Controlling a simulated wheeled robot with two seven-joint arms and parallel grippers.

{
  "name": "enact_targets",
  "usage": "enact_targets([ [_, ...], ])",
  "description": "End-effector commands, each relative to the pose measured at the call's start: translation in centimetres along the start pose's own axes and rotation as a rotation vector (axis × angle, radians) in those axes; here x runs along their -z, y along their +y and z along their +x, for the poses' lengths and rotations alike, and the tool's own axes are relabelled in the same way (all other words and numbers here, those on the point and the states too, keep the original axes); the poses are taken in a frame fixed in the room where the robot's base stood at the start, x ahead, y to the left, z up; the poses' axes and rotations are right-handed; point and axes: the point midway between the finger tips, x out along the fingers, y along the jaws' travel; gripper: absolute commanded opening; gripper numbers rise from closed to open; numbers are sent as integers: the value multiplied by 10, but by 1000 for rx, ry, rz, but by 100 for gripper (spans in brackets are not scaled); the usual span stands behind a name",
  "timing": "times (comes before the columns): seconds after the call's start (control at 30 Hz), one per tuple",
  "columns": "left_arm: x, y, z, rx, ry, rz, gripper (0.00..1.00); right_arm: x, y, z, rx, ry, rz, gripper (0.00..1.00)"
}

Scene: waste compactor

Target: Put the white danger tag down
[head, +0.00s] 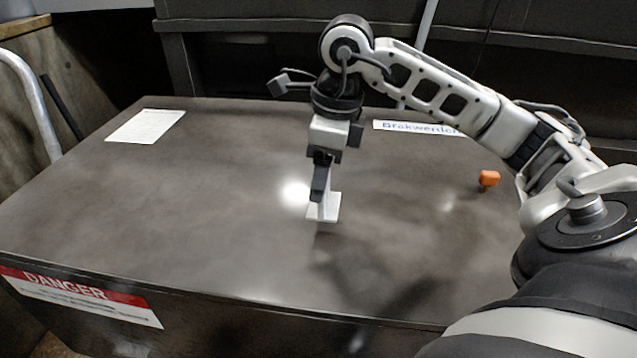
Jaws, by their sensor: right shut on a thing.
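The white danger tag (329,208) is a small pale piece in the head view, near the middle of the dark metal top. My right gripper (320,192) points down and is shut on the tag. The tag hangs at the fingertips, with a dark shadow below it. I cannot tell whether its lower edge touches the surface. The gripper fingers hide part of it. My left gripper is not in view.
The dark compactor top (200,220) is mostly clear. A white paper sheet (146,126) lies at the back left. An orange knob (489,178) stands at the right. A white label strip (395,127) lies at the back, partly behind my arm. A red and white DANGER sign (85,295) is on the front edge.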

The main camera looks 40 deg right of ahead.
Motion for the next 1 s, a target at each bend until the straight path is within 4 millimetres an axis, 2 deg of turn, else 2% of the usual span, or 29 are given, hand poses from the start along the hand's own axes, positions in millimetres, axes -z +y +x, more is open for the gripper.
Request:
enact_targets([
  [0.1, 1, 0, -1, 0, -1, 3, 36, -6, -4, 14, -4, 3, 0, 41],
  [0.3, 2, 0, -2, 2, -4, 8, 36, 0, -3, 38, -2, 3, -1, 41],
  [0.7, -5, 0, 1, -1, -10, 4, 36, 0, -4, 45, 0, 0, -1, 41],
  [0.73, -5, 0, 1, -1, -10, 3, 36, 0, -4, 44, 0, 0, -1, 66],
  [0.8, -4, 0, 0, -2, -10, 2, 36, 0, -4, 43, 0, 0, -1, 85],
  [1.0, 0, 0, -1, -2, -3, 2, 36, 0, -4, 43, 0, 0, 0, 85],
])
